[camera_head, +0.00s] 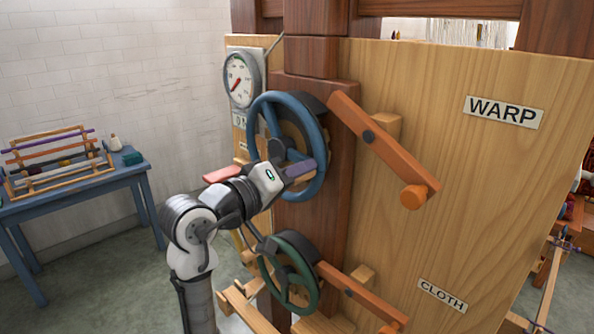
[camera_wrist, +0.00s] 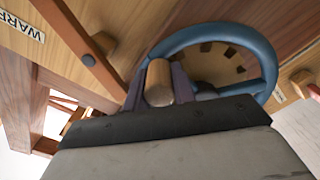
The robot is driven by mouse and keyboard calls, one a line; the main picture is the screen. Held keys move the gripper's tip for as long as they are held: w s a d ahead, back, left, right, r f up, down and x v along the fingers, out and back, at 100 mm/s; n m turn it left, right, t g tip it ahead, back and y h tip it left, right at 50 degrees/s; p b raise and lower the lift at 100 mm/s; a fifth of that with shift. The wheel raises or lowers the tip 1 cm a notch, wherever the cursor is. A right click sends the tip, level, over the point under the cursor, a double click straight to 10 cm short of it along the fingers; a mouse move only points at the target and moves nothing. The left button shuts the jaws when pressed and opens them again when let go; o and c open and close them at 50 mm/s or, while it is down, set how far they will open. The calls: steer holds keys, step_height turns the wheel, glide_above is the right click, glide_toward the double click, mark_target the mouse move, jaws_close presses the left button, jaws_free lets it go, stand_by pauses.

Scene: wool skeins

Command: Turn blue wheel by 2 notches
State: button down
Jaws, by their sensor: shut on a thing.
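The blue wheel (camera_head: 257,110) is mounted upright on the dark wooden post, beside the WARP panel. My gripper (camera_head: 303,170) is at the lower right part of the wheel. In the wrist view my gripper (camera_wrist: 157,88) has its two fingers on either side of a brown wooden handle (camera_wrist: 158,80) beside the rim, and is shut on it. In the head view the handle is hidden by my gripper.
A green wheel (camera_head: 311,275) sits below, close under my arm. An orange lever (camera_head: 385,148) is right of the blue wheel, another (camera_head: 365,298) below. A round dial (camera_head: 241,79) is up left. A blue table (camera_head: 75,190) with a small loom stands left.

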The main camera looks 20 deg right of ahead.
steer(key=shift+r, duration=0.15)
steer(key=c, duration=1.1)
jaws_free()
steer(key=shift+c, duration=0.2)
steer(key=b+v, duration=0.4)
steer(key=v, duration=0.9)
steer(key=shift+a, duration=0.4)
steer(key=shift+s, duration=0.1)
